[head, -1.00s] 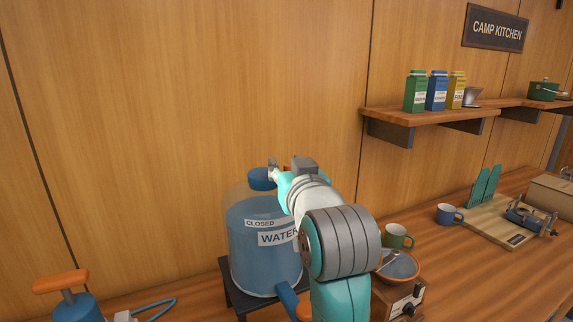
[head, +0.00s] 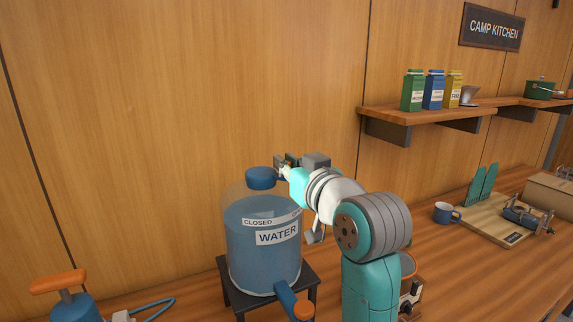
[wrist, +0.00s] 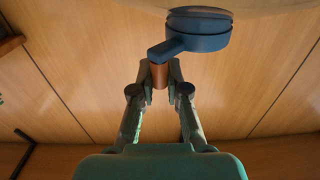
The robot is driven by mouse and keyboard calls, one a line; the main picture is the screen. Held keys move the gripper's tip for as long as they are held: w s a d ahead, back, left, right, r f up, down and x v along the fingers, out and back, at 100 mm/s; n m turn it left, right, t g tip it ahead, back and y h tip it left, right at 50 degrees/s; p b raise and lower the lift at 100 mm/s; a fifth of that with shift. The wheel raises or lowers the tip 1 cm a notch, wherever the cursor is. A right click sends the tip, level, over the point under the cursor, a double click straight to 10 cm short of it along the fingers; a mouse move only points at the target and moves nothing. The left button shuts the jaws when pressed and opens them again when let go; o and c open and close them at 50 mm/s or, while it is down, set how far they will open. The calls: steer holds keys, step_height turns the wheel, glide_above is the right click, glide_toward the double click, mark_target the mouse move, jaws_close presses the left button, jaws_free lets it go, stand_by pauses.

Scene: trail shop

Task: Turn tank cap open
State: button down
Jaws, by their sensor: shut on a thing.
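The water tank (head: 255,262) is a clear blue-tinted jug on a dark stand, with labels reading "CLOSED" and "WATER". Its round blue cap (head: 261,178) sits on top and also shows in the wrist view (wrist: 199,28). A blue lever (wrist: 170,47) sticks out from the cap and ends in a brown tip (wrist: 160,76). My gripper (wrist: 160,72) is shut on this tip, one finger on each side. In the head view, my gripper (head: 283,172) is at the right of the cap, partly hidden by my wrist.
A blue spout (head: 286,297) with an orange end juts from the tank's front. An orange-handled blue pump (head: 70,303) stands at the lower left. A stove (head: 412,296) is behind my arm. A blue mug (head: 446,213) and cutting board (head: 497,219) lie to the right.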

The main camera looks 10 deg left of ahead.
steer(key=c, duration=1.2)
jaws_free()
steer(key=shift+w, duration=0.1)
steer(key=shift+o, duration=0.2)
steer(key=shift+d, duration=0.1)
steer(key=v, duration=1.2)
